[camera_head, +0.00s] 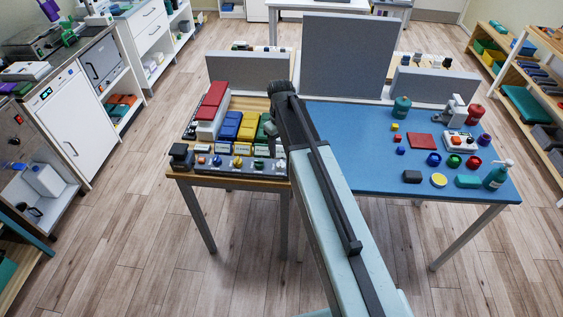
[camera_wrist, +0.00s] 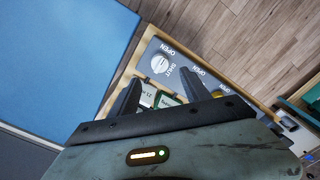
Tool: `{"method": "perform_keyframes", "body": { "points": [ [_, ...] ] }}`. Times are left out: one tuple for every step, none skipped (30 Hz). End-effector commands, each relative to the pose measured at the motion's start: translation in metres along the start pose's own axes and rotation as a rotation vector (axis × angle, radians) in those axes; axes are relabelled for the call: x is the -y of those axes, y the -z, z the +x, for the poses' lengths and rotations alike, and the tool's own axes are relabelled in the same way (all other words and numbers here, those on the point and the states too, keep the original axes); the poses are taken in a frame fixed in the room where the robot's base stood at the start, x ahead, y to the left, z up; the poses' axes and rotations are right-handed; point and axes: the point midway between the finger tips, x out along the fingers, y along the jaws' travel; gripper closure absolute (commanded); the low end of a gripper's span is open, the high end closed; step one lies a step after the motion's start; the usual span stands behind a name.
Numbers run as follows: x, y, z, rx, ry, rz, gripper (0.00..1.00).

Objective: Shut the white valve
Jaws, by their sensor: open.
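The white valve (camera_wrist: 159,63) is a round white knob on a grey panel (camera_wrist: 188,66) with OPEN and SHUT printed beside it. It sits at the panel end nearest the blue table. Its pointer direction is too small to tell. My gripper (camera_wrist: 159,77) is open above the panel, one dark finger on each side of the knob in the wrist picture, with nothing between the fingers; I cannot tell how high above the knob they are. In the head view the panel (camera_head: 227,169) lies along the wooden table's front edge, and my arm hides part of its right end.
The blue table (camera_head: 350,125) to the right holds bottles and small items. A grey divider (camera_head: 341,55) stands behind.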

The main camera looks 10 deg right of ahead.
Motion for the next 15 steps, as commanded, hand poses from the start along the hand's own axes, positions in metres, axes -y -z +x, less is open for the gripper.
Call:
{"method": "perform_keyframes", "body": {
  "points": [
    [0.0, -0.001, 0.001, 0.0, 0.0, 0.001, 0.45],
    [0.0, -0.001, 0.003, 0.0, 0.0, 0.001, 0.45],
    [0.0, -0.002, 0.005, 0.0, 0.0, 0.002, 0.45],
    [0.0, -0.002, 0.008, 0.0, 0.0, 0.002, 0.45],
    [0.0, -0.002, 0.011, 0.0, 0.0, 0.002, 0.45],
    [0.0, -0.002, 0.016, 0.0, 0.0, 0.003, 0.45],
    [0.0, -0.002, 0.021, 0.0, 0.0, 0.003, 0.45],
    [0.0, -0.002, 0.026, 0.0, 0.0, 0.003, 0.45],
    [0.0, -0.002, 0.033, 0.0, 0.0, 0.004, 0.45],
    [0.0, -0.002, 0.038, 0.0, 0.0, 0.004, 0.45],
    [0.0, -0.002, 0.044, 0.0, 0.0, 0.004, 0.45],
    [0.0, -0.002, 0.052, 0.0, 0.0, 0.004, 0.45],
    [0.0, -0.002, 0.057, 0.0, 0.0, 0.004, 0.45],
    [0.0, -0.002, 0.063, 0.0, 0.0, 0.005, 0.45],
    [0.0, -0.002, 0.069, 0.0, 0.0, 0.005, 0.45]
  ]
}}
